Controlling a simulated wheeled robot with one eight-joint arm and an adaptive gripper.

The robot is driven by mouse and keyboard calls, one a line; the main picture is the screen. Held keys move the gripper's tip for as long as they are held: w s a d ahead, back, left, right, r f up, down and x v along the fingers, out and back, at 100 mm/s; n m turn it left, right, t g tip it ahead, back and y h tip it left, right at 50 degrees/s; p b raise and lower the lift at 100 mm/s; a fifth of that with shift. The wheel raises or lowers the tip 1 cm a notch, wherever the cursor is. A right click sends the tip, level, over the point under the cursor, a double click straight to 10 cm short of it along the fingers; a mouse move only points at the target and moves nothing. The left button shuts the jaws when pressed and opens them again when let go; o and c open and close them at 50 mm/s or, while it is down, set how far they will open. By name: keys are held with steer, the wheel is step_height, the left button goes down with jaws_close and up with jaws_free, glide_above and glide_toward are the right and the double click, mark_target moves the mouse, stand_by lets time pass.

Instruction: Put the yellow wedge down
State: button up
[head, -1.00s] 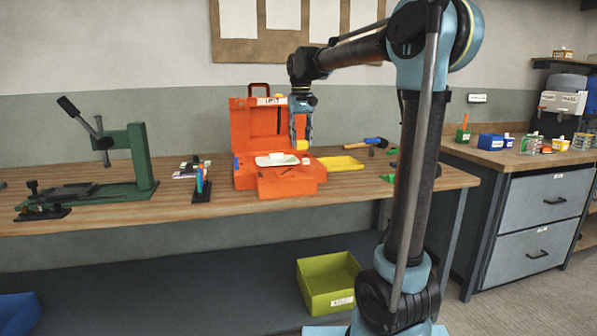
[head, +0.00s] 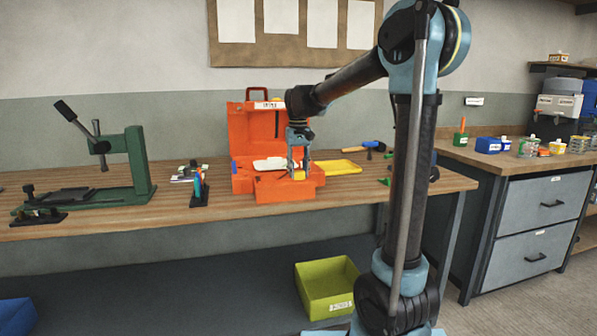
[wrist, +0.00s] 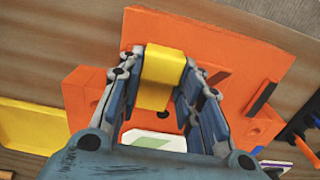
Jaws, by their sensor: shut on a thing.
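The yellow wedge (wrist: 163,75) is held between the fingers of my gripper (wrist: 170,85) in the wrist view. In the head view the wedge (head: 299,175) is a small yellow patch at the fingertips of my gripper (head: 299,172). My gripper points down over the front part of the open orange case (head: 288,189). In the wrist view the orange case (wrist: 240,50) fills the area behind the wedge. I cannot tell whether the wedge touches the case.
A white tray (head: 271,164) lies in the case. A pen holder (head: 198,192) and a green press (head: 138,165) stand to the left. The bench front between them is clear.

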steer(key=shift+s+f, duration=0.15)
steer(key=shift+f, duration=0.2)
steer(key=o, duration=0.9)
steer(key=shift+o, duration=1.3)
steer(key=shift+f, duration=0.2)
steer(key=shift+r, duration=0.1)
step_height(320, 180, up, 13)
steer(key=s+d+f, duration=0.5)
steer(key=s+d, duration=0.3)
steer(key=d, duration=0.1)
steer(key=s+d+f+m, duration=0.1)
steer(key=s+d+f, duration=0.3)
steer(key=s+f, duration=0.3)
steer(key=s+d+f+m+t, duration=0.1)
steer(key=s+d+f, duration=0.3)
steer(key=s+f, duration=0.4)
steer(key=s+d+f+m+t, duration=0.1)
steer(key=s+d+f, duration=0.3)
steer(key=s+f, duration=0.4)
step_height(320, 180, down, 3)
steer(key=shift+s+d+r, duration=0.15)
steer(key=shift+s+d, duration=0.1)
